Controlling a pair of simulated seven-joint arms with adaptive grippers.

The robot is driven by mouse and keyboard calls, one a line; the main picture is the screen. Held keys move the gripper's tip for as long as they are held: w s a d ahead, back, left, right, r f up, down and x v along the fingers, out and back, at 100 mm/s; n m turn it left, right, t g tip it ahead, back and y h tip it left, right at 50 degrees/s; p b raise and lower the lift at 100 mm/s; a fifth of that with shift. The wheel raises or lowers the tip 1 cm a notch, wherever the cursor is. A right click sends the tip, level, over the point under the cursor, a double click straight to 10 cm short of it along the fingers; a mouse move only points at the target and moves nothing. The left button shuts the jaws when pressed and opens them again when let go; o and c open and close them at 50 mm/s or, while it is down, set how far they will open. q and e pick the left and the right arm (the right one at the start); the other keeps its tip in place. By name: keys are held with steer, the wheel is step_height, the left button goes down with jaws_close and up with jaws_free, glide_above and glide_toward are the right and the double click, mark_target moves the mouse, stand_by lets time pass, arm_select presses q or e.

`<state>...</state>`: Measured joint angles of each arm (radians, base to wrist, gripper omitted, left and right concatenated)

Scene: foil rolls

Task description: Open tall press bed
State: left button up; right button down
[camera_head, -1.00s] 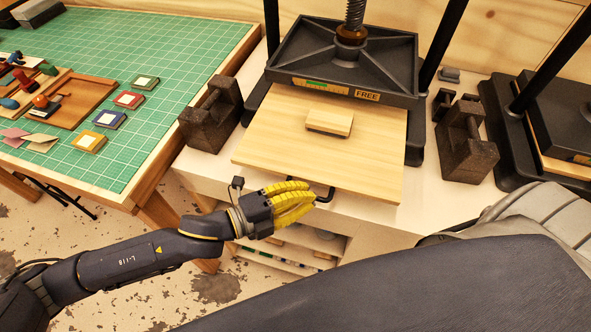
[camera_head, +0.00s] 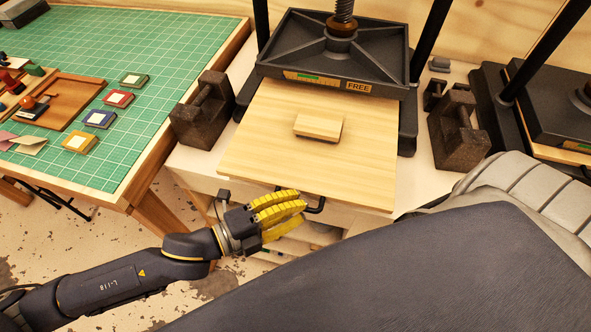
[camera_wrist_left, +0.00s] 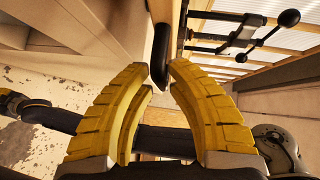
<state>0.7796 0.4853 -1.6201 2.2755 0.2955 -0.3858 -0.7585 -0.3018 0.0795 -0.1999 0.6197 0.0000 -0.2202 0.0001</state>
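The tall press has a black platen (camera_head: 338,55) with a "FREE" label and a screw above it. Its pale wooden bed board (camera_head: 265,150) sticks well out toward me from under the platen, with a small wooden block (camera_head: 318,127) on top. A black handle (camera_head: 316,207) is at the bed's front edge. My left gripper (camera_head: 303,203), with yellow fingers, is at this handle. My right gripper is not in view.
A table with a green cutting mat (camera_head: 165,55) stands at the left. Dark iron weights stand on both sides of the bed, one left (camera_head: 203,112) and one right (camera_head: 457,132). A second press (camera_head: 545,110) is at the right. My own dark arm crosses the lower right.

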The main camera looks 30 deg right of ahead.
arm_select(q)
steer(key=o, duration=0.3)
steer(key=shift+r, duration=0.1)
steer(key=a+r, duration=0.1)
steer(key=a, duration=1.1)
steer(key=shift+r, duration=0.35)
steer(key=shift+d, duration=0.15)
